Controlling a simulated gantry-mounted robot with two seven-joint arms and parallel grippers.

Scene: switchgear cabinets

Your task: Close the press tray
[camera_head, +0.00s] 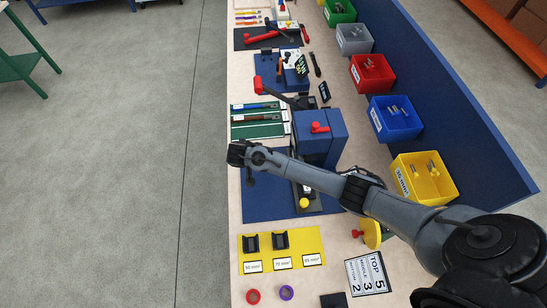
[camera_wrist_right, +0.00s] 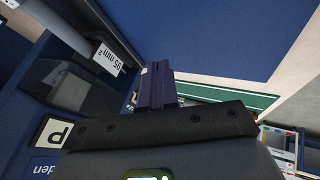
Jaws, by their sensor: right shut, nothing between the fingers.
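The blue press (camera_head: 318,135) with a red handle (camera_head: 319,127) on top stands mid-bench, partly behind my right arm. In the right wrist view a dark block (camera_wrist_right: 80,85) with a 95 mm² label (camera_wrist_right: 108,58) sits within blue press parts; I cannot tell how far the tray is out. My right gripper (camera_head: 250,179) is over the blue mat (camera_head: 262,198), left of the press. Its fingers (camera_wrist_right: 157,85) are together and empty. My left gripper is not in view.
A yellow board (camera_head: 281,258) with black dies lies in front. Coloured bins, such as the yellow bin (camera_head: 424,178) and blue bin (camera_head: 394,118), line the right side. Green strips (camera_head: 259,122) lie beyond the mat. The left bench edge is close to my gripper; open floor lies beyond.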

